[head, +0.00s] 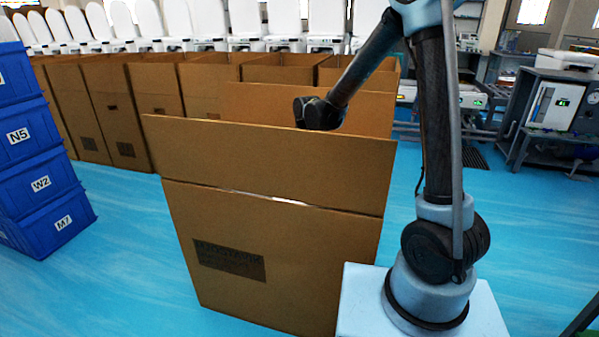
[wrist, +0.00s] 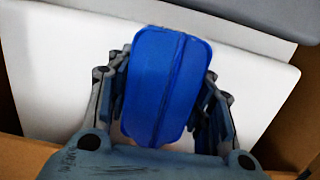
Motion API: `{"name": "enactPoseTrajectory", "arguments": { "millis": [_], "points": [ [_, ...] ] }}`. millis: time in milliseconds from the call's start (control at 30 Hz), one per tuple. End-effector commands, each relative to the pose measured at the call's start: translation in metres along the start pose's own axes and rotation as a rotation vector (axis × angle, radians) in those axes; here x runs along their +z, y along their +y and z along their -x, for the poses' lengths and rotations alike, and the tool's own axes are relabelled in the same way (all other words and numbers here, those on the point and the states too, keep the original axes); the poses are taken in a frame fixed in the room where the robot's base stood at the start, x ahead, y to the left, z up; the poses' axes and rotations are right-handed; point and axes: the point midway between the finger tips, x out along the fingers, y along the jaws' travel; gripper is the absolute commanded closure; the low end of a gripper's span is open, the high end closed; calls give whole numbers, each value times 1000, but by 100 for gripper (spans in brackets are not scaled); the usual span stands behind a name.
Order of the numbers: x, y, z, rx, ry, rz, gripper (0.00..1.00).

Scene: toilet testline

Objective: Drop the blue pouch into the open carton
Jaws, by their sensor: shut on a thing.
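My gripper (wrist: 165,115) is shut on the blue pouch (wrist: 160,85), with a finger on each side of it, in the wrist view. Behind the pouch is a white surface (wrist: 60,60), with brown cardboard at the edges of the picture. In the head view the open carton (head: 270,250) stands in front of me with its flaps raised. My arm reaches over to the carton's mouth and its end goes down behind the front flap. The gripper and the pouch are hidden there in the head view.
More open cartons (head: 110,110) stand in a row behind. Stacked blue crates (head: 40,180) stand at the left. Several white toilet seats and lids (head: 170,18) line the back. A grey bench with equipment (head: 555,105) is at the right. Blue floor (head: 125,250) is clear between crates and carton.

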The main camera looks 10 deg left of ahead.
Motion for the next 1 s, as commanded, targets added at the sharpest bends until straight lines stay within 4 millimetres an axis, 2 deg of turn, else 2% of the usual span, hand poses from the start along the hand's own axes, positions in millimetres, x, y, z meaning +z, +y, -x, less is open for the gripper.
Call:
{"name": "enactPoseTrajectory", "arguments": {
  "millis": [67, 100, 167, 633, 767, 1000],
  "points": [
    [0, 0, -2, 0, 0, 0, 77],
    [0, 0, -2, 0, 0, 0, 45],
    [0, 0, -2, 0, 0, 0, 32],
    [0, 0, 4, 0, 0, 0, 32],
    [0, 0, 18, 0, 0, 1, 32],
    [0, 1, 59, 0, 0, 1, 32]
  ]
}}
